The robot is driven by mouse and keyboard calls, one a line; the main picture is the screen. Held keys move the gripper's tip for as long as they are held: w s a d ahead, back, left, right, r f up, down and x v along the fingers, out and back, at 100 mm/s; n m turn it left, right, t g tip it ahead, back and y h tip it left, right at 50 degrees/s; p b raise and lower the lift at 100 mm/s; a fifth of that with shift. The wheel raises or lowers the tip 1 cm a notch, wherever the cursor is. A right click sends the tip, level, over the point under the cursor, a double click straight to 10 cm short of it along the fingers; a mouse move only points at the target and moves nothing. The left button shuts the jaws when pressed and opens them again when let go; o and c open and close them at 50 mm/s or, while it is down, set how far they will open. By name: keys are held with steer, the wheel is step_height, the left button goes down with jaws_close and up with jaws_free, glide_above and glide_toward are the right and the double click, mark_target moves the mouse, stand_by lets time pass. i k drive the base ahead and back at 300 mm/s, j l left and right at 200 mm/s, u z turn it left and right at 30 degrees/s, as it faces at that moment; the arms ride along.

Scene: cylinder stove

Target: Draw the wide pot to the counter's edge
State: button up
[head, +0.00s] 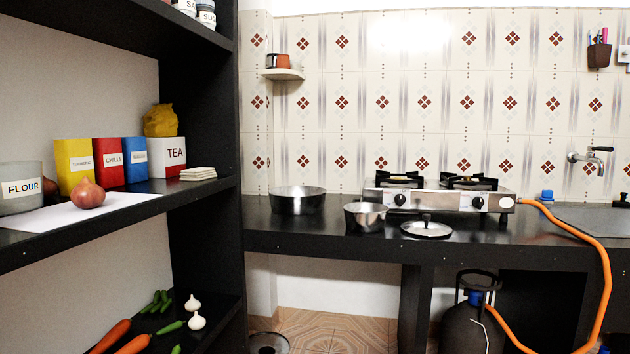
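The wide pot (297,202) is a low, dark metal pan with a shiny inside. It stands upright and uncovered on the black counter (330,236), near the left end, close to the tiled wall and set back from the front edge. A smaller metal pot (365,217) stands to its right, nearer the front edge. My gripper is not in view, and nothing is seen touching the wide pot.
A lid (426,229) lies near the counter's front edge, before the two-burner stove (439,195). An orange hose (596,250) hangs over the edge to a gas cylinder (470,328). A dark shelf unit (205,210) stands at the left. The counter before the wide pot is clear.

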mark_target(289, 200)
steer(key=i+l, duration=0.1)
steer(key=i, duration=0.35)
steer(key=i+l+u, duration=0.15)
steer(key=i, duration=0.25)
steer(key=i+l, duration=0.1)
steer(key=i, duration=0.35)
steer(key=i+l+u, duration=0.1)
steer(key=i, duration=0.35)
